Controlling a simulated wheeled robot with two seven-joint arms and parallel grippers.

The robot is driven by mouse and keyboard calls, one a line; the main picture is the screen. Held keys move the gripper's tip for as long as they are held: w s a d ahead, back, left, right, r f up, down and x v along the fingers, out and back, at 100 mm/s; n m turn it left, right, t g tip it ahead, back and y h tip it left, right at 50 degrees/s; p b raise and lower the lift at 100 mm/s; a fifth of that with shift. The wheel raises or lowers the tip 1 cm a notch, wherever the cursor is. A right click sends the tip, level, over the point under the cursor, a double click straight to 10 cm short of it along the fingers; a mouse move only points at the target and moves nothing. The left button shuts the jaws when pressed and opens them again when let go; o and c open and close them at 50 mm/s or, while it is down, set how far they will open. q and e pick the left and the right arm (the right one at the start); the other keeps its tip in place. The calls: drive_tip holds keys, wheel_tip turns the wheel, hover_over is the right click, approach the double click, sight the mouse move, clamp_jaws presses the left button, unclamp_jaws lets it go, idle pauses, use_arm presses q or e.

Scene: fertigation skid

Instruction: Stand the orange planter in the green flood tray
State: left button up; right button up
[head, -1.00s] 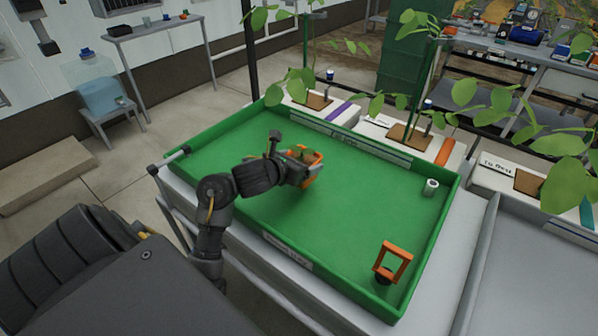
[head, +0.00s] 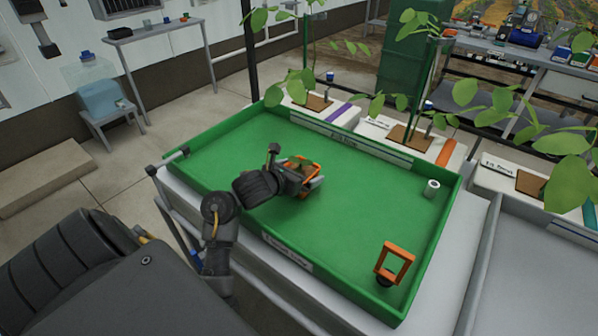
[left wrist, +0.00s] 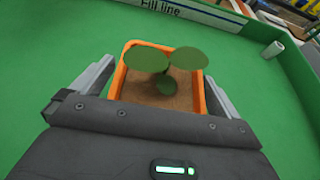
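The orange planter (head: 314,167) is a square-rimmed pot with brown soil and green round leaves. It is over the middle of the green flood tray (head: 360,215), low and close to level; the head view does not clearly show whether its base touches the floor. My left gripper (head: 305,182) has one finger on each side of the planter. In the left wrist view the planter (left wrist: 197,90) sits between the two grey fingers (left wrist: 160,75), whose tips lie against its sides. My right gripper is not in view.
An orange square frame on a dark base (head: 396,250) stands in the tray's near right corner. White boxes with plants (head: 395,135) line the far side. The tray floor around the planter is clear.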

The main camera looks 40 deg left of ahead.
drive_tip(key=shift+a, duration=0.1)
use_arm(q)
drive_tip(key=shift+r+p, duration=0.25)
drive_tip(key=shift+p, duration=0.1)
drive_tip(key=p+v, duration=0.1)
drive_tip(key=v, duration=1.1)
drive_tip(key=shift+p, duration=0.3)
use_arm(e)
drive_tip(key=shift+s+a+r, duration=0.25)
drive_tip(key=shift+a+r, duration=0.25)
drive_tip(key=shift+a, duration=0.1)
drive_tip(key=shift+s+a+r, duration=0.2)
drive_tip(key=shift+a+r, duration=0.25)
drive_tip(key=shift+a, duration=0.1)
use_arm(q)
drive_tip(key=shift+f, duration=0.15)
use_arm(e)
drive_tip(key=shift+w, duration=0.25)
use_arm(q)
drive_tip(key=shift+s, duration=0.1)
